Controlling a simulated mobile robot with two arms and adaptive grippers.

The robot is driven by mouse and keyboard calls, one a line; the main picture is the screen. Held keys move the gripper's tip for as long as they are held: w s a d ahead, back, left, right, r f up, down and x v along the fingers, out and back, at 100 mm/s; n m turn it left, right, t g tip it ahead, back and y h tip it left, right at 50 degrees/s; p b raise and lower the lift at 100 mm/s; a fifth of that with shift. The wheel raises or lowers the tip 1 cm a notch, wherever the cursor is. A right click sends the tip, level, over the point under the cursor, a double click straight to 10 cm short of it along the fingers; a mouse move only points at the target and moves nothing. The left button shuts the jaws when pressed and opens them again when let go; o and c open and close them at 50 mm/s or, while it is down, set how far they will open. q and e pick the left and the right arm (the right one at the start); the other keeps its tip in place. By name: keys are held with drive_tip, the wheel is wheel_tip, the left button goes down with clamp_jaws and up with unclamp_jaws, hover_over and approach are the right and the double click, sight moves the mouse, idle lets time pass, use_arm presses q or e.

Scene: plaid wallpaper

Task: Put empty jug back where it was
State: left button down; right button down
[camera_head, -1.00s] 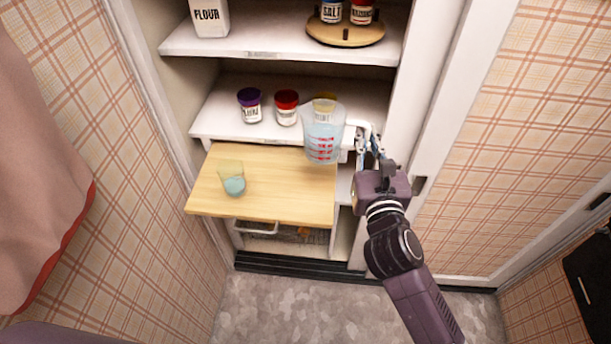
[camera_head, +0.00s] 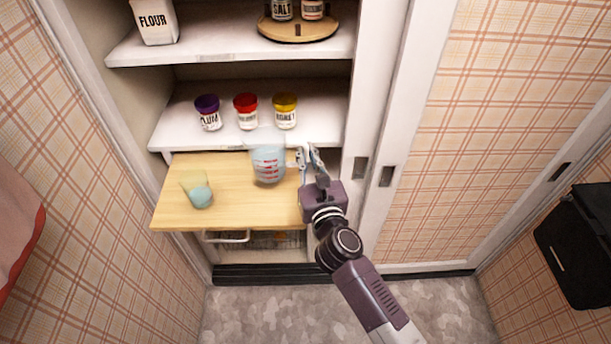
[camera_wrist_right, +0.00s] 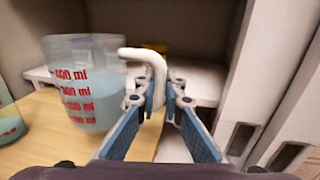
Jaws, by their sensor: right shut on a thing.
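The clear jug (camera_head: 267,168) with red measuring marks is over the right half of the wooden pull-out board (camera_head: 235,210). My right gripper (camera_head: 309,158) is at the jug's right side. In the right wrist view, the gripper (camera_wrist_right: 165,100) is shut on the jug's white handle (camera_wrist_right: 150,64), with the jug body (camera_wrist_right: 90,85) to the left. My left gripper is not in view.
A glass with blue contents (camera_head: 199,192) stands at the board's left. Flour (camera_head: 155,22) and a round wooden tray (camera_head: 299,31) are above. The cabinet's door frame (camera_head: 360,120) is close on the right.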

drive_tip(key=shift+f+b, duration=1.6)
drive_tip(key=shift+f, duration=1.15)
drive_tip(key=shift+f, duration=0.15)
drive_tip(key=c, duration=2)
unclamp_jaws()
drive_tip(key=shift+f, duration=0.1)
drive_tip(key=shift+c, duration=0.2)
drive_tip(key=s+d, duration=0.2)
drive_tip(key=s, duration=0.9)
drive_tip(key=shift+s+d+r+b, duration=0.2)
drive_tip(key=shift+s+b, duration=0.2)
drive_tip(key=shift+b, duration=0.05)
